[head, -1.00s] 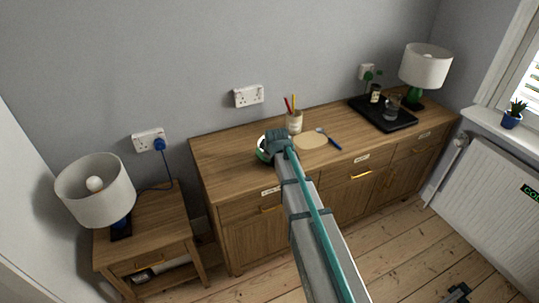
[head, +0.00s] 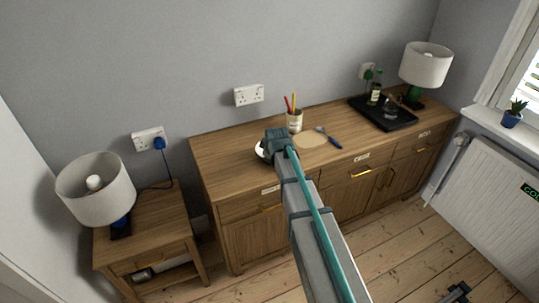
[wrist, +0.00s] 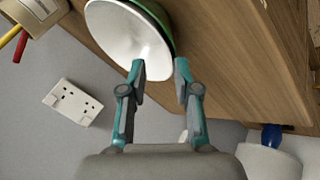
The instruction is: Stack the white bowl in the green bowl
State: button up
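In the wrist view a bowl with a white inside (wrist: 120,35) fills the top middle, with a green outer wall (wrist: 158,18) along its right side. I cannot tell whether this is the white bowl nested in the green one or a single bowl. My gripper (wrist: 160,68) is open, with clear space between its fingertips. The left fingertip overlaps the white surface near the rim; the right one is just outside the green edge. In the head view my gripper (head: 277,140) is over the left part of the sideboard, hiding most of the bowl; only a white patch (head: 260,149) shows beside it.
A pencil cup (head: 294,121) stands close behind my gripper. A round beige mat (head: 310,139) and a blue-handled utensil (head: 332,141) lie to the right. A black tray (head: 383,115) with several items and a lamp (head: 425,66) are farther right. The sideboard's left end is clear.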

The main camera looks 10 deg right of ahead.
jog(key=b+v, duration=0.3)
jog(key=v, duration=0.9)
jog(key=s+f+m+g, duration=0.25)
jog(key=s+f, duration=0.45)
jog(key=f, duration=0.4)
jog(key=s+d+f+m+g, duration=0.15)
jog(key=s+f+m, duration=0.25)
jog(key=s+f, duration=0.55)
jog(key=s+f+m+g, duration=0.35)
jog(key=s+f, duration=0.25)
jog(key=f, duration=0.6)
jog(key=s+f+g, duration=0.2)
jog(key=s+f, duration=0.3)
jog(key=s, duration=0.5)
jog(key=s+f+m+g, duration=0.1)
jog(key=s+f, duration=0.4)
jog(key=s, duration=0.5)
jog(key=s+f+g, duration=0.3)
jog(key=s+f, duration=0.2)
jog(key=s, duration=0.6)
jog(key=shift+d+f+m, duration=0.2)
jog(key=shift+f+m, duration=0.1)
jog(key=shift+f, duration=0.05)
jog(key=shift+s+g, duration=0.15)
jog(key=shift+g, duration=0.1)
